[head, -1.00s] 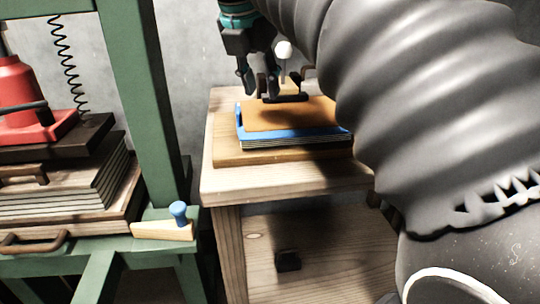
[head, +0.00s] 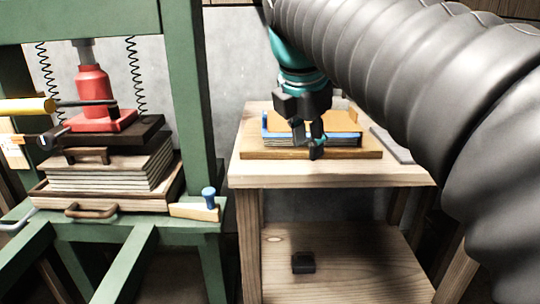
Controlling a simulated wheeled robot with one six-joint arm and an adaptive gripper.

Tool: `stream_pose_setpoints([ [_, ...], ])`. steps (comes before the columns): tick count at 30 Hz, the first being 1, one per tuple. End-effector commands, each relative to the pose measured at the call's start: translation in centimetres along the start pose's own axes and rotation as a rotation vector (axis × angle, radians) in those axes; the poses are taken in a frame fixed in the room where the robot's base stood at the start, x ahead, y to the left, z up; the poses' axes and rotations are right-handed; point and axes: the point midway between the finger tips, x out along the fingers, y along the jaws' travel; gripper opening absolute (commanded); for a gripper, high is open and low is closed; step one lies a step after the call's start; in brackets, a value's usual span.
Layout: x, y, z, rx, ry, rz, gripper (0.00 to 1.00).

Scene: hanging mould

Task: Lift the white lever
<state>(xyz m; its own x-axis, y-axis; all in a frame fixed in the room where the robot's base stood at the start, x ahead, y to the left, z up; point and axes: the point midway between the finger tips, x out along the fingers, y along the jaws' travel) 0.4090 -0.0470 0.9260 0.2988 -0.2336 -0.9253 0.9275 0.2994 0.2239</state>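The white lever does not show in the current head view; my arm and gripper may hide it. The mould, a stack with a blue frame (head: 349,141) and an orange-brown top (head: 343,120), rests on a wooden board (head: 365,154) on the wooden table (head: 260,176). My gripper (head: 308,148) points down in front of the mould's near side. Its dark fingers stand a little apart with nothing visible between them. I cannot tell whether they touch the mould.
A green press frame (head: 188,95) with a red jack (head: 93,95) stands at left. A blue-knobbed wedge (head: 197,211) lies on its ledge. A small dark block (head: 303,263) sits on the lower shelf. A grey plate (head: 390,145) lies right of the mould.

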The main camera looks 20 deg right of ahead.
Motion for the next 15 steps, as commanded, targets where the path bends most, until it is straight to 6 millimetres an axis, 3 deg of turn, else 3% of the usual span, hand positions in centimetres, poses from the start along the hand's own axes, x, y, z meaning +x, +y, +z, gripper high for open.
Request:
stream_pose_setpoints([
  [6, 1.1, -0.9, -1.1, 0.137, 0.016, 0.019, 0.35],
  [15, 1.5, -1.2, -1.4, 0.191, 0.023, 0.025, 0.35],
])
